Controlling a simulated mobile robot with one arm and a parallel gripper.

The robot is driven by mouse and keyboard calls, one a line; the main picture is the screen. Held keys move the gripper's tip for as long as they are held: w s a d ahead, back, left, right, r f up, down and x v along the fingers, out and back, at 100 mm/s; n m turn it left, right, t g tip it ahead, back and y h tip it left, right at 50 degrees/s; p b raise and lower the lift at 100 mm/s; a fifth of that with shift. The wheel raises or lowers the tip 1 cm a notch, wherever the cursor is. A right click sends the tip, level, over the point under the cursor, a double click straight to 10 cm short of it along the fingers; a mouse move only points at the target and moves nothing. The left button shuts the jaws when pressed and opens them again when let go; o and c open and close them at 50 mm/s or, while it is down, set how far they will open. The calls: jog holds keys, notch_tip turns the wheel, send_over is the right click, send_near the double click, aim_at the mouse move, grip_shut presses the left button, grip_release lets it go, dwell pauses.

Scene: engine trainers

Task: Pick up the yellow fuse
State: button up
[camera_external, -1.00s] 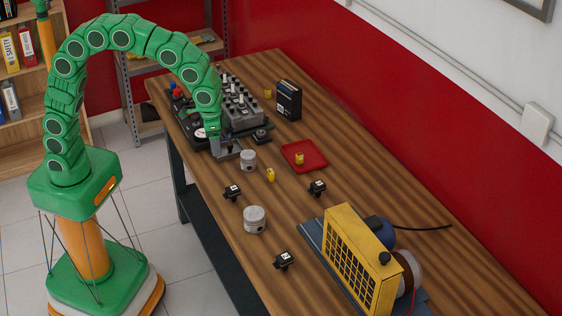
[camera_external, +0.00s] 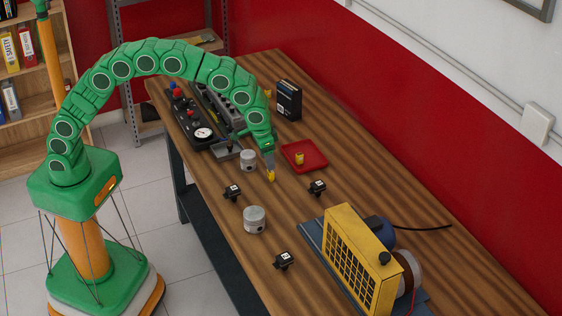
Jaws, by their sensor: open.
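A small yellow fuse (camera_external: 271,176) stands on the wooden table, just right of a grey piston. My gripper (camera_external: 270,166) is directly above this fuse, pointing down, with its fingers at the fuse's top. It is open; whether the fingers straddle the fuse or touch it is too small to tell. A second yellow fuse (camera_external: 299,158) is on the red tray (camera_external: 316,164). A third small yellow piece (camera_external: 268,93) stands farther back, partly hidden by my arm.
Pistons (camera_external: 248,160) and (camera_external: 254,220) stand close by. Small black parts (camera_external: 232,192), (camera_external: 317,188) and (camera_external: 284,260) lie around. A black control panel (camera_external: 203,134) is behind, a dark box (camera_external: 288,100) at the back, and a yellow-grilled engine unit (camera_external: 355,260) at the front right.

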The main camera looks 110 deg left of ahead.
aim_at(271, 172)
jog(key=shift+w+a+f, duration=0.1)
jog(key=shift+w+f, duration=0.1)
jog(key=shift+f, duration=0.95)
jog(key=shift+w+a+f, duration=0.1)
jog(key=shift+w+f, duration=0.05)
jog(key=shift+f, duration=1)
jog(key=shift+w+a+f, duration=0.1)
jog(key=shift+w+f, duration=0.1)
jog(key=shift+f, duration=0.95)
jog(key=c, duration=1.1)
